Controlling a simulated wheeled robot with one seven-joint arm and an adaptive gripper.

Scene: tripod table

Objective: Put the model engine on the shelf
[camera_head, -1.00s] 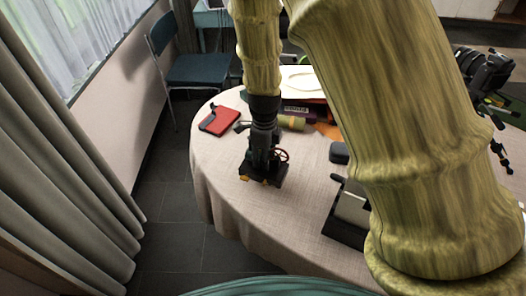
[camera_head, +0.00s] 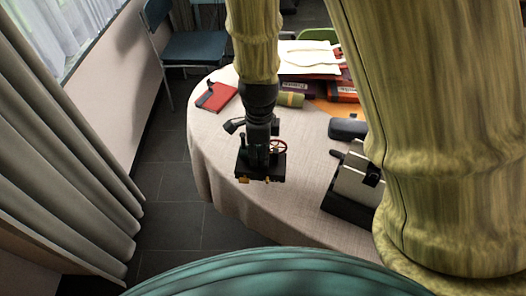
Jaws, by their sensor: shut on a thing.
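The model engine (camera_head: 270,166) is a small dark machine on a black square base with a red spoked wheel and small yellow parts at its front. It is upright over the front left part of the round table (camera_head: 222,150). My gripper (camera_head: 259,138) comes down from above and is shut on the engine's upper part. The gripper hides much of the engine's top. I cannot tell whether the base touches the cloth or hangs just above it. No shelf is recognisable in this view.
A red book (camera_head: 216,96), a yellow-green roll (camera_head: 290,100) and stacked books with papers (camera_head: 308,56) lie behind. A dark case (camera_head: 347,129) and a grey-black device (camera_head: 352,190) are to the right. A blue chair (camera_head: 193,48) and curtain (camera_head: 60,180) stand left.

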